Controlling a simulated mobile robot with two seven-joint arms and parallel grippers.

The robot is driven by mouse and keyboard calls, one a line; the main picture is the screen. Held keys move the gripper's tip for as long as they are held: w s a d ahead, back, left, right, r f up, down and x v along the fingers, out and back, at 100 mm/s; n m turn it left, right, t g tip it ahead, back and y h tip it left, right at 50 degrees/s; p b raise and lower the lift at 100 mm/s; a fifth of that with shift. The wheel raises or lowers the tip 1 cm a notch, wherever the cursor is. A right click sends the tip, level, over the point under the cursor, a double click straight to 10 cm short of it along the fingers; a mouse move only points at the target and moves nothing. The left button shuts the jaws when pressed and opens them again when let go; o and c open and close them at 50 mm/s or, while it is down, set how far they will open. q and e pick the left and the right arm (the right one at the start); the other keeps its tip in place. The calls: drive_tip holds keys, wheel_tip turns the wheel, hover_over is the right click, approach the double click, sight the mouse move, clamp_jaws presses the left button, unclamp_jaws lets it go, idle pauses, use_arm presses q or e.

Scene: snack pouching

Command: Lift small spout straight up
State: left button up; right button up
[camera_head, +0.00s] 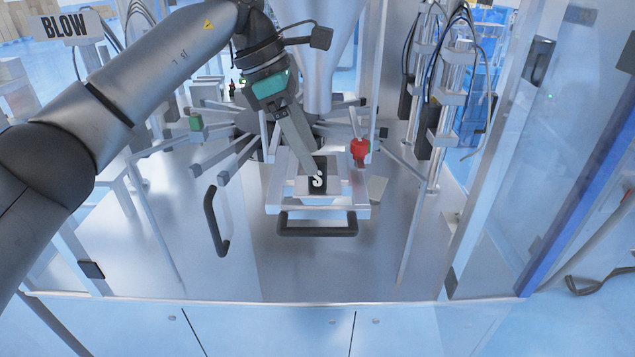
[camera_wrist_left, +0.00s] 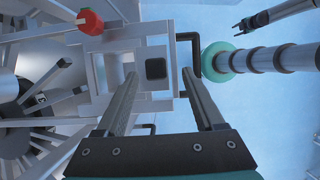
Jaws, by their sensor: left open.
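A small dark square piece (camera_head: 318,182) with a white curl on it sits on the pale frame below the funnel in the head view. I take it for the small spout but cannot be sure. In the left wrist view, a dark square (camera_wrist_left: 155,69) shows between my fingertips. My left gripper (camera_head: 316,170) reaches down to it from the upper left. In the left wrist view, my left gripper (camera_wrist_left: 159,74) is open, with one finger on each side of the square. Contact cannot be told. A right gripper (camera_wrist_left: 242,25) is small at the top right of that view.
A large metal funnel (camera_head: 314,50) hangs just above and behind my left gripper. A red knob (camera_head: 360,149) stands to the right. A black handle (camera_head: 317,231) is in front, another (camera_head: 216,222) at left. Clear panels flank the machine. The front metal deck is clear.

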sight(318, 179)
use_arm(q)
drive_tip(key=shift+w+p+x, duration=0.1)
drive_tip(key=shift+p+x, duration=0.2)
drive_tip(key=shift+x, duration=0.9)
drive_tip(key=shift+w+p+x, duration=0.15)
drive_tip(key=shift+p+x, duration=0.1)
drive_tip(key=shift+x, duration=0.9)
clamp_jaws()
